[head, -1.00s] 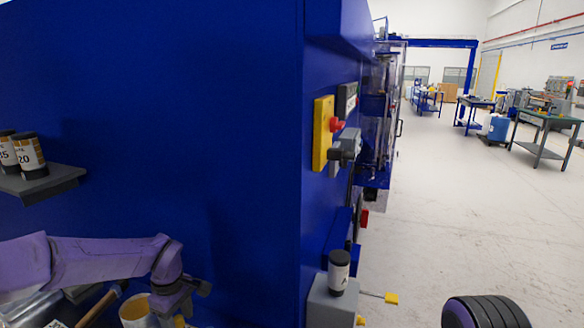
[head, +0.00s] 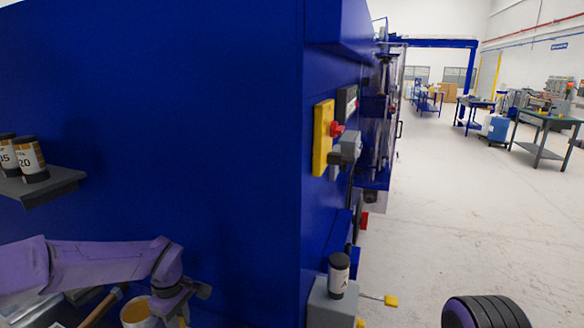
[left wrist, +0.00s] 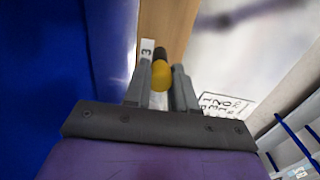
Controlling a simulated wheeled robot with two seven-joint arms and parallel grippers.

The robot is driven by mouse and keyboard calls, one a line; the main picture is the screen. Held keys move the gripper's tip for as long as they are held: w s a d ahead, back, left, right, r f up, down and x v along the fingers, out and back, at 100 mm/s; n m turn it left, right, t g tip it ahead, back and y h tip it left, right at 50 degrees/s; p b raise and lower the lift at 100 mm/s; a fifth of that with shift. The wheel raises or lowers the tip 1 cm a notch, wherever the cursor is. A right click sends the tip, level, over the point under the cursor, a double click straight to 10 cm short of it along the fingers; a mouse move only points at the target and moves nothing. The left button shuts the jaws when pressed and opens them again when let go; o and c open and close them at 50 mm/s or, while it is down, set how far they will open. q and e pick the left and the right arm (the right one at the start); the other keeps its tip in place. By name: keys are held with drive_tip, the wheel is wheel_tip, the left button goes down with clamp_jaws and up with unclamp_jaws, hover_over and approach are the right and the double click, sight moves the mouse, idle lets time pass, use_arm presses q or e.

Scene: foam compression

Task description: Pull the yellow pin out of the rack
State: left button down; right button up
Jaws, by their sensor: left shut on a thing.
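The yellow pin (left wrist: 161,76) shows in the left wrist view as a round yellow head with a dark part behind it. My left gripper (left wrist: 162,67) is shut on it, one grey finger on each side. A white label with a "3" (left wrist: 147,48) sits beside the pin on a tan surface (left wrist: 165,22). I cannot tell how deep the pin sits in the rack. In the head view my left gripper (head: 178,298) points down at the lower left, with a bit of yellow just below it. My right gripper is not in view.
A large blue machine wall (head: 200,130) stands close in front of my left arm. A shelf (head: 45,187) with dark, labelled canisters (head: 30,155) is at the left. A cream pot (head: 136,313) stands beside the gripper. Open floor (head: 450,210) lies to the right.

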use_arm(q)
drive_tip(key=shift+r+p, duration=2.65)
drive_tip(key=shift+r, duration=0.25)
